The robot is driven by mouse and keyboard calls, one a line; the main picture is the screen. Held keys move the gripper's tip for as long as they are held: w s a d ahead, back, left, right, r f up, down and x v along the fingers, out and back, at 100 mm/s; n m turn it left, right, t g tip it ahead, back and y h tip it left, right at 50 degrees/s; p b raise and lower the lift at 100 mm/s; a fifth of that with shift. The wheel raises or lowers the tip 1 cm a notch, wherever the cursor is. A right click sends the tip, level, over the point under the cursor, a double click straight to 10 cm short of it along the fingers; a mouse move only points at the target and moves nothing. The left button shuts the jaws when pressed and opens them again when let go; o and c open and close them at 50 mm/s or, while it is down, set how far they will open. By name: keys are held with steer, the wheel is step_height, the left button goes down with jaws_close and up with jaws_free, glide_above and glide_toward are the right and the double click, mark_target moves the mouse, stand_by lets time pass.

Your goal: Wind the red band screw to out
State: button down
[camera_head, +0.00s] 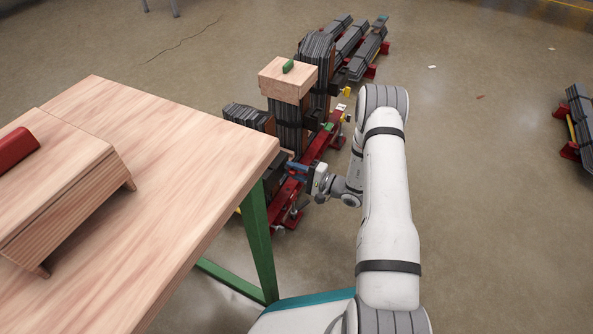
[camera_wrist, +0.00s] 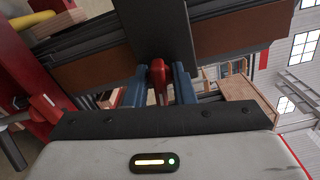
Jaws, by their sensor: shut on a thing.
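My gripper (camera_wrist: 159,82) has two blue fingers, shut on a red piece (camera_wrist: 158,75) that I take to be the red band screw. In the wrist view it is upright between the fingertips, just below a dark plate (camera_wrist: 165,35). In the head view my gripper (camera_head: 296,171) is beside the red beam (camera_head: 313,152) of the core stand, at its near end. The screw is too small and covered to make out there. How far it is wound cannot be told.
The dark laminated core (camera_head: 288,125) with a wooden block (camera_head: 287,80) on top stands behind the beam. A wooden table (camera_head: 150,150) with green legs is close on the left. In the wrist view a red frame part (camera_wrist: 35,105) is at left.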

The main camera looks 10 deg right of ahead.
steer(key=n, duration=0.4)
steer(key=shift+s+a+f, duration=0.15)
steer(key=n, duration=0.4)
steer(key=shift+n, duration=0.4)
steer(key=c, duration=1.6)
jaws_free()
steer(key=o, duration=0.5)
steer(key=shift+c, duration=0.2)
steer(key=shift+d, duration=0.2)
steer(key=p+v, duration=0.2)
steer(key=v, duration=0.5)
steer(key=shift+d+p, duration=0.25)
steer(key=shift+p, duration=0.15)
steer(key=shift+s, duration=0.15)
steer(key=shift+c, duration=0.5)
